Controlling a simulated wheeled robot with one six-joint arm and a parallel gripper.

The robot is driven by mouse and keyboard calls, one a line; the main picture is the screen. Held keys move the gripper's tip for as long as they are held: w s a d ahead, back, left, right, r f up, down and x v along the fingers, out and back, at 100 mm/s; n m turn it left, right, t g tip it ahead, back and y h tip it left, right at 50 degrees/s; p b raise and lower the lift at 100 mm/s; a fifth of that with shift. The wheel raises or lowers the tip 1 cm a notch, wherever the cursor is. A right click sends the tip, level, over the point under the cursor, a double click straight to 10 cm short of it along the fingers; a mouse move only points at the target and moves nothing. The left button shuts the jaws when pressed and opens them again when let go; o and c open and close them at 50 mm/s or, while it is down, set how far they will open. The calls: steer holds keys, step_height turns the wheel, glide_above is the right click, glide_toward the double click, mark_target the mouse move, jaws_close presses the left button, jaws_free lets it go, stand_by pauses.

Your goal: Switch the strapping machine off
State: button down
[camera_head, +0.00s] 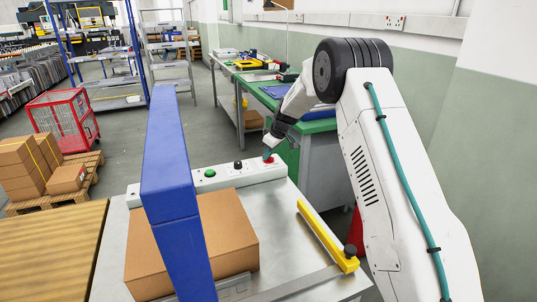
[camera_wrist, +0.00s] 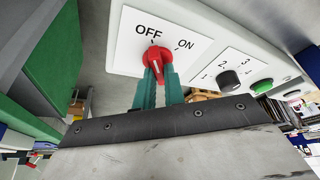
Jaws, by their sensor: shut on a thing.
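The strapping machine (camera_head: 285,205) has a grey metal top, a blue arch (camera_head: 170,165) and a white control panel (camera_head: 222,178) along its far edge. At the panel's right end is a red rotary switch (camera_head: 268,160). In the wrist view the red switch (camera_wrist: 157,60) sits on a white plate marked OFF on the left and ON on the right. My gripper (camera_head: 271,150) reaches down to it from the right. In the wrist view its teal fingers (camera_wrist: 157,76) are shut on the switch from both sides. I cannot tell clearly which mark the switch points to.
A black selector knob (camera_wrist: 229,80) marked with numbers and a green button (camera_wrist: 262,86) sit beside the switch. A carton (camera_head: 225,232) lies under the arch. A yellow bar (camera_head: 322,232) crosses the machine's right side. A green workbench (camera_head: 318,126) stands behind my gripper.

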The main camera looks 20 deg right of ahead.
steer(key=c, duration=1.5)
jaws_free()
steer(key=shift+r, duration=0.1)
steer(key=v, duration=0.7)
steer(key=shift+r, duration=0.3)
